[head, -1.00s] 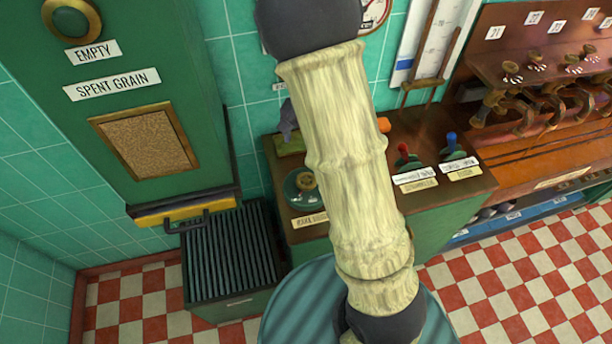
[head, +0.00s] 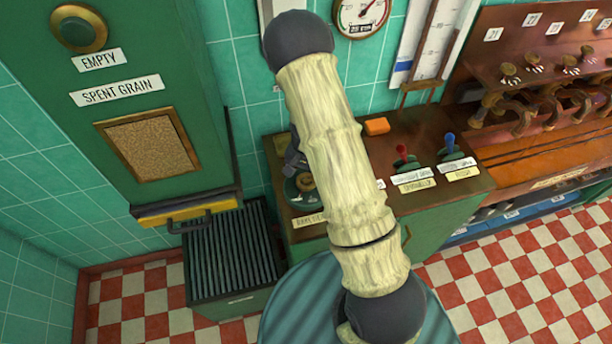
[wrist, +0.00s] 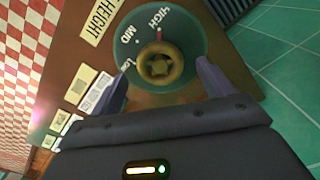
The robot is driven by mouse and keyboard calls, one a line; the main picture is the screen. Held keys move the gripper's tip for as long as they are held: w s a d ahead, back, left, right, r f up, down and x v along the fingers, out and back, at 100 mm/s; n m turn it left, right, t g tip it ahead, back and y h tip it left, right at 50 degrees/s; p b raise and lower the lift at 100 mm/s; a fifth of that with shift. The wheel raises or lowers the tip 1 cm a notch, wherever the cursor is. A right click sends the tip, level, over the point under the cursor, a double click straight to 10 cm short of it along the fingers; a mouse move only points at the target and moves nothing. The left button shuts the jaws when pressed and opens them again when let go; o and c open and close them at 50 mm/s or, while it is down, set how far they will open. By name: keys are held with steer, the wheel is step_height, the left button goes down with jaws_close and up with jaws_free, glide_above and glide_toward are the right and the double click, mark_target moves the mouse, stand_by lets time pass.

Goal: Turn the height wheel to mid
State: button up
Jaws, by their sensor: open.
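The height wheel is a brass knob (wrist: 160,66) on a round green dial marked HIGH, MID and LOW (wrist: 128,48). A red mark on the dial sits by the word HIGH. In the head view the wheel (head: 305,182) is on the left end of the counter, partly hidden by my arm. My gripper (wrist: 165,68) is open, with one finger on each side of the knob; I cannot tell whether they touch it. In the head view my gripper (head: 294,153) is just above and left of the wheel, half behind my arm.
A HEIGHT label (wrist: 97,20) lies beside the dial. Red (head: 402,153) and blue (head: 449,142) levers and an orange block (head: 377,126) are on the counter to the right. A dark ribbed bin (head: 232,255) and the green spent grain cabinet (head: 150,90) stand left.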

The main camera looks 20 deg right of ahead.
mark_target(306, 183)
steer(key=shift+f, duration=1.2)
steer(key=c, duration=1)
